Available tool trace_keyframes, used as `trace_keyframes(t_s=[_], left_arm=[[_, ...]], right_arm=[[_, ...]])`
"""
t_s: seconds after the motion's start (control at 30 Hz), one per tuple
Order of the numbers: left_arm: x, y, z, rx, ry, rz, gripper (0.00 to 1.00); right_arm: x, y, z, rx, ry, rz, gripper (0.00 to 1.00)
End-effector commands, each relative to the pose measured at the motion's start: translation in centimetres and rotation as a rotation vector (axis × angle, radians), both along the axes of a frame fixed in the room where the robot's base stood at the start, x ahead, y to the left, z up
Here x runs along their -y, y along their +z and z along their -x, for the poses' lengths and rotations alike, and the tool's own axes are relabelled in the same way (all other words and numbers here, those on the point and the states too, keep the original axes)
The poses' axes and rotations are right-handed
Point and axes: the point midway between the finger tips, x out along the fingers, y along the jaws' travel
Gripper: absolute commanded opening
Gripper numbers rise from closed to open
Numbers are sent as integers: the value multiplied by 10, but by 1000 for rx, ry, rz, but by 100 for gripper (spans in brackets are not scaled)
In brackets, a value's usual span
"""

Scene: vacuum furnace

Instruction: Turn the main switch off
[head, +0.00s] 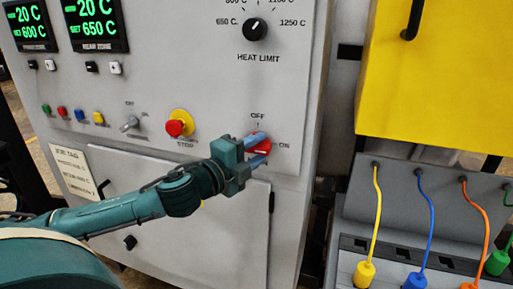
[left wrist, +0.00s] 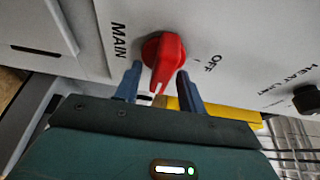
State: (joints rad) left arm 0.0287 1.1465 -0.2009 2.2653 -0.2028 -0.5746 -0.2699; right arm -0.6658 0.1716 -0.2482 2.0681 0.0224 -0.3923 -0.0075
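The main switch (head: 263,147) is a red rotary knob low on the grey panel, with OFF printed above it and ON to its right. In the left wrist view the red knob (left wrist: 165,58) has its handle pointing down toward my gripper, away from the OFF mark at its right; the ON label is hidden there. My left gripper (head: 259,149) is at the switch, its two blue fingers on either side of the handle. In the left wrist view the open fingers (left wrist: 159,86) show a gap on each side of the handle. My right gripper is not in view.
A red stop button on a yellow base (head: 178,125) and a small lever switch (head: 130,123) are left of the gripper. The heat limit knob (head: 255,30) is above. A yellow cabinet (head: 430,80) and several coloured cables stand at the right.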

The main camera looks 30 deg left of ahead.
Motion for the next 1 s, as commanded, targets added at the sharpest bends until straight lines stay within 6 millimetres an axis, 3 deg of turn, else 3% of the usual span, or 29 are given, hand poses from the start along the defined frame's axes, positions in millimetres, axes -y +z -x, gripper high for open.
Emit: trace_keyframes(t_s=[0.37, 0.87, 1.0], left_arm=[[2, 0, -3, 0, -2, -1, 40], [2, 0, -3, 0, -2, -1, 1], [2, 0, -3, 0, -2, 0, 0]], right_arm=[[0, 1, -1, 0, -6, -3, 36], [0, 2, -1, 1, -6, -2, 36], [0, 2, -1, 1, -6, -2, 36]])
